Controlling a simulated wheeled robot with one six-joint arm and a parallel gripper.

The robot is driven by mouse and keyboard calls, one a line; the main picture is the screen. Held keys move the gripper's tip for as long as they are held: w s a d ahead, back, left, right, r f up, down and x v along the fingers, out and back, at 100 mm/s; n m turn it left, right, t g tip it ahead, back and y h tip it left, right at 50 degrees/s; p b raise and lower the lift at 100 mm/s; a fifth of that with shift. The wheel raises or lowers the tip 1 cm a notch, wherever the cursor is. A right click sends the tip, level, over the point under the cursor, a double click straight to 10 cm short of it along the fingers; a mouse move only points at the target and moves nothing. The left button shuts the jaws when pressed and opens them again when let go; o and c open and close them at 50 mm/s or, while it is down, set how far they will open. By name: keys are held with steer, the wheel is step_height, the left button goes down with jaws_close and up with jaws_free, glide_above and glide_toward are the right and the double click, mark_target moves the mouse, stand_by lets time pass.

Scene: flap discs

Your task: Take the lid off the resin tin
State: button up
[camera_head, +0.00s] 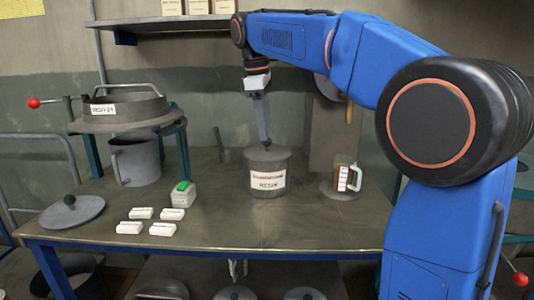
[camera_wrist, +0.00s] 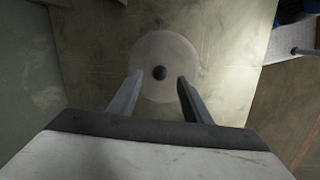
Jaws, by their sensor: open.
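The resin tin (camera_head: 266,178) is a grey round tin with a white label, standing upright near the middle of the bench. Its flat grey lid (camera_head: 282,155) sits on top; in the wrist view the lid (camera_wrist: 148,48) is a pale disc with a dark round knob (camera_wrist: 159,73) at its centre. My gripper (camera_head: 266,143) points down over the lid. In the wrist view my gripper (camera_wrist: 160,77) is open, with one finger on each side of the knob and nothing held. I cannot tell how far above the knob the fingertips are.
On the left, a loose lid (camera_head: 72,212), several white blocks (camera_head: 142,213) and a green-topped box (camera_head: 182,195) lie on the bench (camera_head: 290,225). A labelled hopper (camera_head: 118,108) stands over a grey jug (camera_head: 137,160). A mug (camera_head: 343,174) stands right of the tin. The front is clear.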

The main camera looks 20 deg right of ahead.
mark_target(267, 146)
steer(key=shift+w+d+f, duration=0.1)
steer(key=shift+d+f, duration=0.05)
steer(key=shift+f, duration=0.75)
steer(key=shift+w+d+f, duration=0.1)
steer(key=shift+d+f, duration=0.05)
steer(key=shift+f, duration=0.7)
jaws_close()
